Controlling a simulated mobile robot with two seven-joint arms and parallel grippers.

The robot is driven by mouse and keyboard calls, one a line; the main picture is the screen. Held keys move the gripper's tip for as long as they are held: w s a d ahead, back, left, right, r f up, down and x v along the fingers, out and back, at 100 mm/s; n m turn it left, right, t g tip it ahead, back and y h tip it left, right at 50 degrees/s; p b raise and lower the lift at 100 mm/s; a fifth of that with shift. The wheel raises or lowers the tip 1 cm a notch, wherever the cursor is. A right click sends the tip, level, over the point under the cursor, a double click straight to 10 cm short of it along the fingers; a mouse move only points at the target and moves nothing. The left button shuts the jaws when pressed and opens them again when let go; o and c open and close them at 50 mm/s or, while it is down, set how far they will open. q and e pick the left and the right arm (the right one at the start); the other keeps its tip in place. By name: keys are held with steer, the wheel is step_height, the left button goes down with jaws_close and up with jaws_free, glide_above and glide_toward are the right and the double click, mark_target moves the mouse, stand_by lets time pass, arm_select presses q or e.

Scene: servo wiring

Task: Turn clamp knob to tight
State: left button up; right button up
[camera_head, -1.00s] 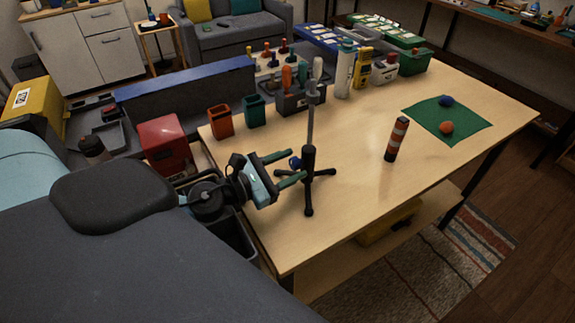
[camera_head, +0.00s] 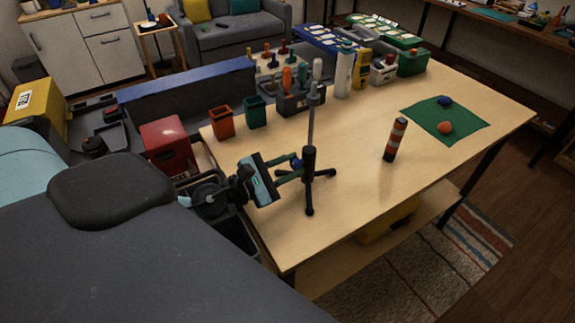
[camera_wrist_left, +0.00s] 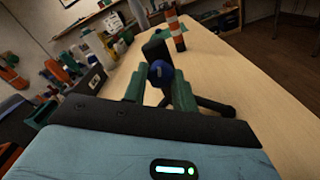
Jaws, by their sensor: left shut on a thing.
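The clamp stand (camera_head: 309,155) is a black post on splayed legs with a grey rod above, standing on the wooden table near its left side. Its blue clamp knob (camera_wrist_left: 160,71) faces my left wrist camera; in the head view it (camera_head: 295,162) is a small blue spot on the post's left side. My left gripper (camera_head: 288,172) reaches in from the left, its green fingers shut on the knob. In the left wrist view the fingers (camera_wrist_left: 159,90) lie on either side of the knob. My right gripper is not in view. The knob's marking is not readable.
An orange-and-white striped cylinder (camera_head: 395,139) stands right of the stand. A green mat (camera_head: 433,130) with two small balls lies farther right. Orange and green cups (camera_head: 221,122), a tool holder (camera_head: 298,100) and bottles stand along the back. The tabletop front is clear.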

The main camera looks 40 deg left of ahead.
arm_select(q)
steer(key=m, duration=0.2)
steer(key=m+p, duration=0.1)
steer(key=shift+r+m, duration=0.2)
steer(key=shift+m, duration=0.2)
steer(key=m+p, duration=0.1)
steer(key=m, duration=0.2)
steer(key=shift+m, duration=0.3)
steer(key=m+p, duration=0.1)
steer(key=m, duration=0.1)
steer(key=shift+m, duration=0.4)
steer(key=shift+m+p, duration=0.3)
steer(key=shift+m, duration=1.7)
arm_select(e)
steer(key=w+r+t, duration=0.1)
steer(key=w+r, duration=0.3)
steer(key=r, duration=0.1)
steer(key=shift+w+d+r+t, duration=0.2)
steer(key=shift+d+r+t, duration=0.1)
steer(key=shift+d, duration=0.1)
arm_select(q)
steer(key=shift+f, duration=0.1)
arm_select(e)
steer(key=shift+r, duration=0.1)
arm_select(q)
steer(key=o, duration=1)
steer(key=shift+c, duration=0.2)
